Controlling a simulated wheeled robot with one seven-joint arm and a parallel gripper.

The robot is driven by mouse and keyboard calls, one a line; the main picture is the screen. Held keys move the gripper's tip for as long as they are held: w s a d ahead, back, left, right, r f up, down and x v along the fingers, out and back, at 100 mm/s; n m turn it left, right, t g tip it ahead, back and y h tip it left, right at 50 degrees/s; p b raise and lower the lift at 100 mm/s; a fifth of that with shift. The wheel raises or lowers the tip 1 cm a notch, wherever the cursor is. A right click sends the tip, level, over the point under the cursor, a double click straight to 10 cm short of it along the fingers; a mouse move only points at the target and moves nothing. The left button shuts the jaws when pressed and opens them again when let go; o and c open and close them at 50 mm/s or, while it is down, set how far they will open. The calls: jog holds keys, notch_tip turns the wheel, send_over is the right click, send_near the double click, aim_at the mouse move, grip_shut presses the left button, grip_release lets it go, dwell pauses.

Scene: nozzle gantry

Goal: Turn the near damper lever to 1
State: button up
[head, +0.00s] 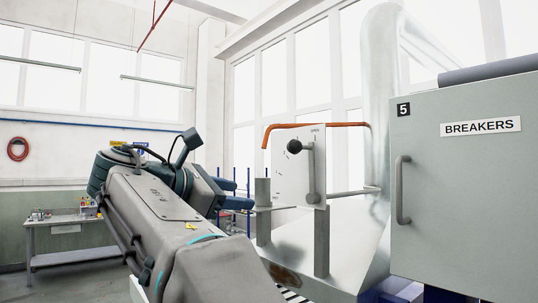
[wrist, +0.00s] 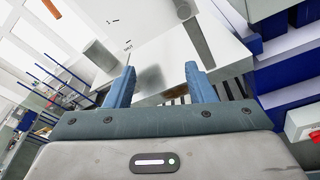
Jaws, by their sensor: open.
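The damper lever (head: 310,172) is a grey bar on an upright pale plate (head: 285,178) right of centre in the head view. A dark round knob shows at its upper left and another at its lower end. The bar hangs nearly straight down. My gripper (head: 240,193) is left of the plate, apart from the lever. In the wrist view my gripper (wrist: 160,70) has its two blue fingers spread, with nothing held between them.
A short grey cylinder (head: 262,191) stands on a bracket between my gripper and the plate. An orange bar (head: 340,124) runs above the plate. A grey breaker cabinet (head: 465,190) stands close on the right. A workbench (head: 75,238) is far left.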

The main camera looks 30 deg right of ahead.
aim_at(288, 148)
notch_tip(288, 148, up, 9)
jog(key=s+g+h+p, duration=0.1)
jog(key=s+g+h, duration=0.1)
jog(key=g, duration=0.1)
jog(key=shift+m, duration=0.4)
jog(key=d+p, duration=0.1)
jog(key=d, duration=1.2)
jog(key=shift+s+d+p, duration=0.1)
jog(key=shift+s+p, duration=0.05)
jog(key=shift+p, duration=0.15)
grip_shut()
